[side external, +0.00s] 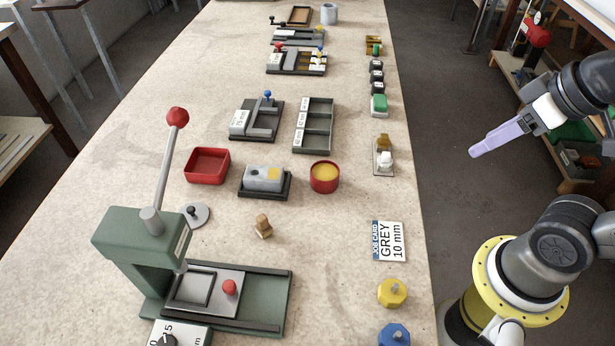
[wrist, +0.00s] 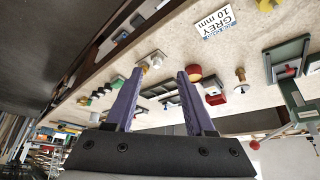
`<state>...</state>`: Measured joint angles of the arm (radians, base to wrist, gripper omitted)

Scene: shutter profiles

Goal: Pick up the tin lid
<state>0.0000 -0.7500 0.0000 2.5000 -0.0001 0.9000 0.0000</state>
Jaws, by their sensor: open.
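The tin lid (side external: 196,214) looks like a flat grey disc with a dark knob, lying on the bench between the red tray and the green press in the side view. In the wrist view, a small pale disc (wrist: 242,88) behind the wooden piece appears to be the lid. The round red tin (side external: 324,177) stands apart from it, uncovered, with yellow contents. My gripper (side external: 477,151) is off the bench's right edge, well away from the lid. In the wrist view its purple fingers (wrist: 160,74) are apart with nothing held between them.
The green press (side external: 140,240) with its tall red-knobbed lever stands close to the lid. A red tray (side external: 207,166), a grey block on a black base (side external: 264,180) and a small wooden piece (side external: 263,227) are nearby. A job card (side external: 389,241) lies near the right edge.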

